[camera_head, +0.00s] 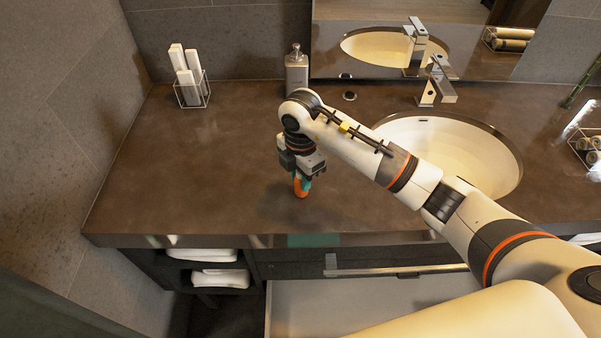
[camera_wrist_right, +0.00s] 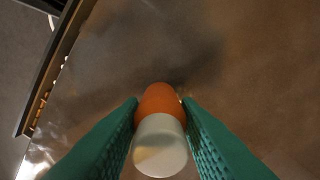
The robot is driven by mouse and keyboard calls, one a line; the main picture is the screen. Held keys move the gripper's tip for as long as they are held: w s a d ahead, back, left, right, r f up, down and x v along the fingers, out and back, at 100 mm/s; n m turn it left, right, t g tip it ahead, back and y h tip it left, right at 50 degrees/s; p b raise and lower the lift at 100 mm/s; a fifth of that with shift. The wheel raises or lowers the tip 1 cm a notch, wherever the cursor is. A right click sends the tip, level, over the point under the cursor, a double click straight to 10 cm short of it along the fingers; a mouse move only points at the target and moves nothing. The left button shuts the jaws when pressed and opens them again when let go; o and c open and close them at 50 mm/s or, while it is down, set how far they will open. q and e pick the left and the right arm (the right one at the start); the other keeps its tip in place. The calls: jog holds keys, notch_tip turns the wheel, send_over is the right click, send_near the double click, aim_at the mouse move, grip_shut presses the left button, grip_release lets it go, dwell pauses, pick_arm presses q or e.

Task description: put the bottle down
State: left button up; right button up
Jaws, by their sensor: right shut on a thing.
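My right gripper (camera_head: 301,178) points down over the brown countertop (camera_head: 190,160), left of the sink and near the front edge. It is shut on a small orange bottle (camera_head: 300,188). In the right wrist view the orange bottle (camera_wrist_right: 158,99) with its white cap (camera_wrist_right: 160,147) sits between the two green finger pads (camera_wrist_right: 160,135). Its lower end is at or just above the counter; I cannot tell whether it touches. My left gripper is not in view.
A grey soap dispenser (camera_head: 296,70) stands at the back wall. A wire holder (camera_head: 192,90) with white items is at the back left. The sink (camera_head: 450,150) and faucet (camera_head: 437,85) are to the right. A drawer (camera_head: 370,300) is open below. The left counter is clear.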

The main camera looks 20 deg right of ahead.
jog(key=shift+w, duration=0.1)
jog(key=o, duration=0.6)
jog(key=shift+f, duration=0.15)
jog(key=shift+c, duration=0.2)
jog(key=o, duration=0.4)
notch_tip(320, 180, up, 12)
jog(key=shift+r+b, duration=0.2)
jog(key=shift+b, duration=0.35)
jog(key=shift+f, duration=0.1)
